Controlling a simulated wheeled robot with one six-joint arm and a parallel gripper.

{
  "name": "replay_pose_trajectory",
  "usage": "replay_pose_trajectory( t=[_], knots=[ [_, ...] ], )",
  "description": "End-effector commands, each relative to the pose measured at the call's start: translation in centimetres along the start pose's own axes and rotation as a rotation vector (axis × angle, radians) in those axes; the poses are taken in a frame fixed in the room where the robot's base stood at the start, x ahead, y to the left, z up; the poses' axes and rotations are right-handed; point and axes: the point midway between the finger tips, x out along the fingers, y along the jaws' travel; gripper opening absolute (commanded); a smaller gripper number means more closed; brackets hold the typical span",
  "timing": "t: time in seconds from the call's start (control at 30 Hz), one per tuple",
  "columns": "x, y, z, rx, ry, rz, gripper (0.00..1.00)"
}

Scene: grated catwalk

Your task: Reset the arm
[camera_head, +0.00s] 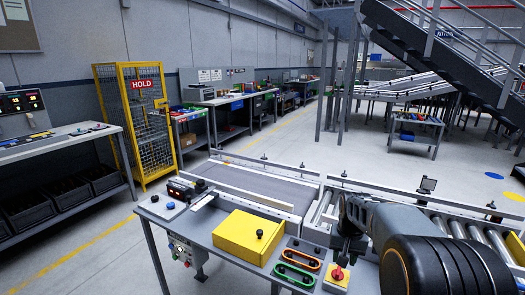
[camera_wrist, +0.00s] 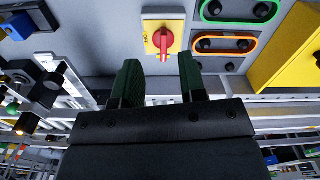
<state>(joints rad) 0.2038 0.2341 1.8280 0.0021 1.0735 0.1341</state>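My arm (camera_head: 385,225) reaches in from the right in the head view, over the right end of the workbench. My gripper (camera_wrist: 159,72) shows in the wrist view with its two dark green fingers spread apart and nothing seen between them. In the head view the gripper (camera_head: 348,245) hangs low by the bench, and its fingertips are hard to make out. A red rotary knob (camera_wrist: 163,40) on a yellow plate lies just beyond the fingertips in the wrist view, apart from them. The same knob (camera_head: 338,273) shows below the gripper in the head view.
The bench (camera_head: 215,225) carries a yellow box (camera_head: 249,236), an orange-rimmed panel (camera_head: 300,258), a green-rimmed panel (camera_head: 294,275) and a black device (camera_head: 186,187). A conveyor (camera_head: 250,187) runs behind it. A yellow cage (camera_head: 140,120) stands at the left. The floor beyond is open.

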Motion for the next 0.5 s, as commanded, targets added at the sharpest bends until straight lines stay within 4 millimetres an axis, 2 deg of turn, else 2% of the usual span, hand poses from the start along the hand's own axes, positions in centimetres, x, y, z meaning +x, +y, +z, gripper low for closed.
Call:
replay_pose_trajectory(
  t=[0.03, 0.2, 0.3, 0.4, 0.5],
  knots=[
    [-1.9, -0.4, 2.4, -0.044, 0.021, -0.004, 0.38],
    [-5.1, -1.3, 9.7, -0.182, 0.099, -0.015, 0.38],
    [-6.6, -1.6, 13.4, -0.243, 0.146, -0.022, 0.38],
    [-7.8, -1.8, 16.2, -0.285, 0.190, -0.030, 0.38],
    [-8.8, -1.9, 18.0, -0.309, 0.226, -0.039, 0.38]
  ],
)
